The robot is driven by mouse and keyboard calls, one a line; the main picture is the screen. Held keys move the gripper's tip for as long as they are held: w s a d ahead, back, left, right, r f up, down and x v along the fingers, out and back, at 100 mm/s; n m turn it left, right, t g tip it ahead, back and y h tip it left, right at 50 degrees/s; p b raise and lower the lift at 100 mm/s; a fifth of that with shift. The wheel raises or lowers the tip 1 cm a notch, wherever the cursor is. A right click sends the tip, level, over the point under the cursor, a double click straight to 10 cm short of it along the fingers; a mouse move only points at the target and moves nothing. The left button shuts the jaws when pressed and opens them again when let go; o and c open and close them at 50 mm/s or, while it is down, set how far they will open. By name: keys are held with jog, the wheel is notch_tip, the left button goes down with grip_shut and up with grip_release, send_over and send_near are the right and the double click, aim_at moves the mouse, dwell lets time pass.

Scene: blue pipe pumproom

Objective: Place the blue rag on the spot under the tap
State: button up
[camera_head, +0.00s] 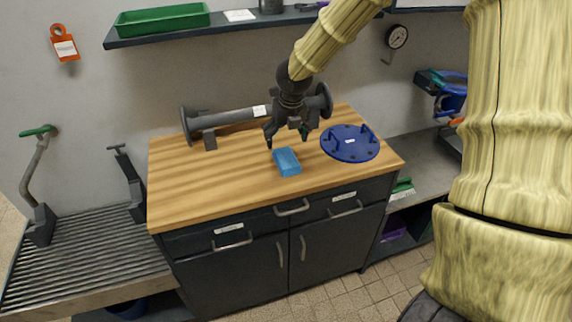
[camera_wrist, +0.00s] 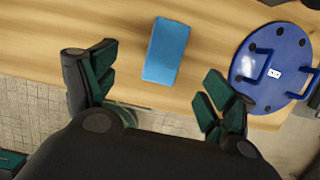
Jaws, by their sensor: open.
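The blue rag (camera_head: 286,162) lies folded as a small flat block on the wooden worktop, near its front middle. It also shows in the wrist view (camera_wrist: 166,51), ahead of the fingertips and between their lines. My gripper (camera_head: 287,139) is open and empty above the worktop, just above and behind the rag in the head view. Its two fingers stand wide apart in the wrist view (camera_wrist: 158,84). A tap with a green handle (camera_head: 37,132) is at the far left, above a ribbed grey drain surface (camera_head: 85,255). I cannot make out a marked spot beneath it.
A blue round flange cover (camera_head: 350,143) with handles lies right of the rag. A grey flanged pipe (camera_head: 235,117) lies along the back of the worktop (camera_head: 180,195). A shelf (camera_head: 225,27) with a green tray hangs above. The worktop's left part is clear.

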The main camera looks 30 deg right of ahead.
send_over(287, 158)
jog(key=s, duration=0.1)
jog(key=f, duration=0.4)
jog(key=shift+s+a+f, duration=0.2)
jog(key=shift+a+f, duration=0.05)
jog(key=shift+f, duration=0.05)
jog(key=shift+p+x, duration=0.45)
jog(key=shift+x, duration=2.6)
jog(key=shift+s+d, duration=0.1)
jog(key=c, duration=1.2)
jog(key=shift+r, duration=0.1)
